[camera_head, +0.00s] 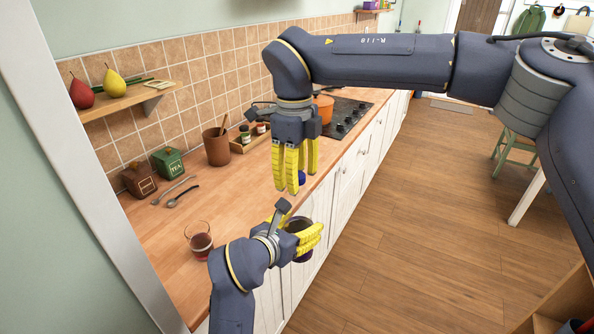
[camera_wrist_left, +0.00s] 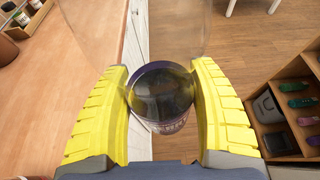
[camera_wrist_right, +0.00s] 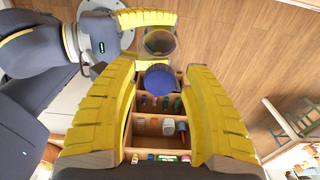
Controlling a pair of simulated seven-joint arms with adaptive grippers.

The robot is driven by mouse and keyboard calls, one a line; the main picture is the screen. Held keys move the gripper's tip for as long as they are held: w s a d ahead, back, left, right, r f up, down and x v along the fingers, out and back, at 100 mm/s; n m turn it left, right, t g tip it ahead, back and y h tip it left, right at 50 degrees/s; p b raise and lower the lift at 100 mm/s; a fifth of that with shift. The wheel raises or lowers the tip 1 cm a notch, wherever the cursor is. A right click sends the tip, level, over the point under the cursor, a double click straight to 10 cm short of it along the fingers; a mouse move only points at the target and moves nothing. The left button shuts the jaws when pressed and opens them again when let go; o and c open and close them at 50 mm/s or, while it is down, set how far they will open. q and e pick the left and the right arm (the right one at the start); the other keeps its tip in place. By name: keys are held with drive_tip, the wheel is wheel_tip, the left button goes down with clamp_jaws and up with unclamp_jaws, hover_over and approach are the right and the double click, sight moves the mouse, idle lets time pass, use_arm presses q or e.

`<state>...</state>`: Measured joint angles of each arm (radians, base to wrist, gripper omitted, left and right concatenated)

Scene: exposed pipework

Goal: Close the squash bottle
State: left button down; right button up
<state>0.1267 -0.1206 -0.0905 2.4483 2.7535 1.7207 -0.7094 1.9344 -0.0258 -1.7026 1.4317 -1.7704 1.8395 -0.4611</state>
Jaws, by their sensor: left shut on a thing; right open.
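My left gripper (camera_head: 308,238) is shut around the squash bottle (camera_head: 301,258), a clear vessel with a dark purple lower part, held beyond the counter's front edge. In the left wrist view its dark round part with a purple label (camera_wrist_left: 168,127) sits between the yellow fingers (camera_wrist_left: 162,95). My right gripper (camera_head: 298,180) is open, pointing down above the bottle. In the head view the cap (camera_head: 302,178) is partly hidden by the fingers, apart from the bottle.
An orange pot (camera_head: 323,109) is at the hob. A shelf unit (camera_wrist_left: 262,85) stands on the floor side.

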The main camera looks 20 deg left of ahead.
drive_tip(key=shift+o, duration=0.3)
clamp_jaws()
idle(0.3)
drive_tip(key=shift+c, duration=1.1)
unclamp_jaws()
drive_tip(key=shift+r, duration=0.15)
wheel_tip(320, 180, up, 12)
drive_tip(key=shift+a, duration=0.15)
